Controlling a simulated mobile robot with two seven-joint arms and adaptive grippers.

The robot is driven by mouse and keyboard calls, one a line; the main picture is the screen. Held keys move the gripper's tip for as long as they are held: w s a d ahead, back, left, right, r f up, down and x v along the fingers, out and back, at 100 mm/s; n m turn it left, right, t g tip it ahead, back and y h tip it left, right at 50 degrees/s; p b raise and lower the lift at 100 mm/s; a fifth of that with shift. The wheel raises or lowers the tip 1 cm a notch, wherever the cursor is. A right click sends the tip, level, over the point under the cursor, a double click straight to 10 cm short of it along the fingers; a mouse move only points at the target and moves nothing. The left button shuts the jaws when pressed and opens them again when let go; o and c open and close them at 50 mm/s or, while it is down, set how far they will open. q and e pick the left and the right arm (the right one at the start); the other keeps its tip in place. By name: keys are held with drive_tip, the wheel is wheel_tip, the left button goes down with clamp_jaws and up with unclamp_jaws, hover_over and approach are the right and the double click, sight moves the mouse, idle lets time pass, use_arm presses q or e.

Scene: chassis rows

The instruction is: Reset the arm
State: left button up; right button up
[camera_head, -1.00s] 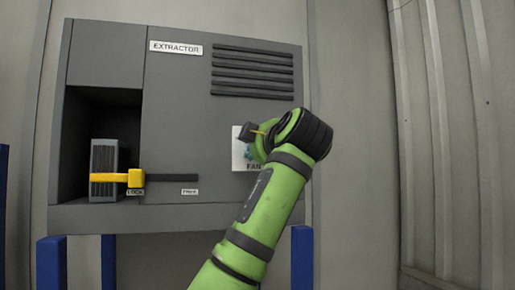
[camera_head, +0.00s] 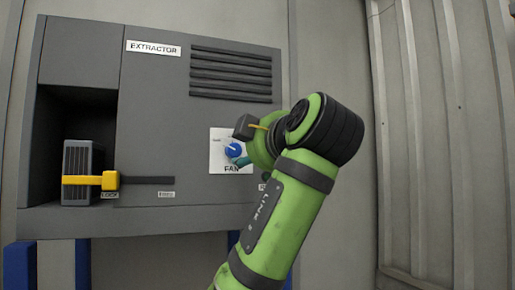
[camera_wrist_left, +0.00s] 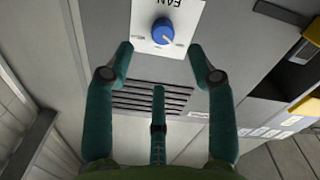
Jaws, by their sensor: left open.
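My left arm (camera_head: 275,215) stands bent in front of the extractor unit (camera_head: 150,110), with its dark elbow-like joint to the right of the fan panel. My left gripper (camera_wrist_left: 160,62) is open and empty, its teal fingers spread below the blue fan knob (camera_wrist_left: 162,31) in the left wrist view. In the head view one teal fingertip shows beside the knob (camera_head: 234,150); the rest is hidden behind the arm. The fingers look apart from the knob in the left wrist view. My right gripper is not in view.
A grey filter block (camera_head: 77,165) stands in the unit's open bay, with a yellow-handled lock bar (camera_head: 108,180) across its front. Blue legs (camera_head: 19,265) hold up the unit. A ribbed wall (camera_head: 425,130) is at the right, with free room before it.

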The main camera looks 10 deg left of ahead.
use_arm(q)
drive_tip(key=shift+v, duration=1.05)
